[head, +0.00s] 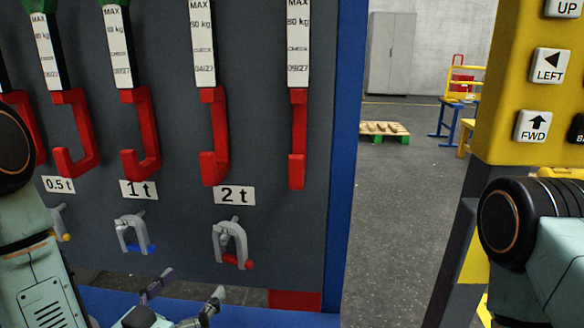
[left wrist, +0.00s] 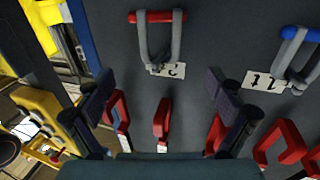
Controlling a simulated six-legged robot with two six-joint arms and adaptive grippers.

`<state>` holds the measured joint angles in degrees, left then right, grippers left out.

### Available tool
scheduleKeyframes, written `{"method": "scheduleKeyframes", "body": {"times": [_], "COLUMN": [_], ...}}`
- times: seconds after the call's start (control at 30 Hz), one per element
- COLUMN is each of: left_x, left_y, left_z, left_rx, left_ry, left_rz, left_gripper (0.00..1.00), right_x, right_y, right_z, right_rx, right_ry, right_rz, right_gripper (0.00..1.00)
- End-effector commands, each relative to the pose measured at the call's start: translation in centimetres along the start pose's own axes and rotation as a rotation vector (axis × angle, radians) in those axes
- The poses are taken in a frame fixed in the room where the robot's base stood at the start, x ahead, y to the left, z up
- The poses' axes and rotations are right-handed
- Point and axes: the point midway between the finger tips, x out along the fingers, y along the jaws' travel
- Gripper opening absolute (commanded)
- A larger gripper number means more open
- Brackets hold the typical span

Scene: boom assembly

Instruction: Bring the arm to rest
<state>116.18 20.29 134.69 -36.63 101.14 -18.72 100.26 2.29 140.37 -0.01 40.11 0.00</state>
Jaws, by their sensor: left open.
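My left gripper (head: 186,294) is at the bottom of the head view, in front of the lower part of the grey board (head: 275,225). Its two fingers stand apart with nothing between them. In the left wrist view, the open fingers (left wrist: 160,98) frame the board. The grey shackle with a red pin (head: 238,240) hangs below the "2 t" label, apart from the fingers. It also shows upside down in the left wrist view (left wrist: 146,42). My right arm shows at the right edge of the head view; its gripper is out of view.
Red hooks (head: 297,145) hang in a row on the board. A blue-pinned shackle (head: 128,235) hangs under "1 t". A blue post (head: 345,150) edges the board. A yellow button panel (head: 510,90) stands at the right. Open floor lies between, with a pallet (head: 384,128) far back.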

Motion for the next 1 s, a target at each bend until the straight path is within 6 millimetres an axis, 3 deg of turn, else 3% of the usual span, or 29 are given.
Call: {"method": "scheduleKeyframes", "body": {"times": [0.27,0.8,0.9,1.0], "left_x": [2.5,11.0,12.1,11.7], "left_y": [0.1,0.1,0.1,0.1], "left_z": [0.0,0.0,0.0,-0.8], "left_rx": [0.006,0.002,0.001,-0.001], "left_ry": [0.002,0.002,0.001,0.0], "left_rz": [0.006,0.002,0.002,0.0], "left_gripper": [0.93,0.93,0.93,0.93], "right_x": [0.0,0.0,0.0,-0.5], "right_y": [0.0,0.0,0.0,0.0], "right_z": [0.0,0.0,0.0,0.0], "right_rx": [0.0,0.0,0.0,0.0], "right_ry": [0.0,0.0,0.0,0.0], "right_rz": [0.0,0.0,0.0,0.0], "right_gripper": [0.4,0.4,0.4,0.4]}}
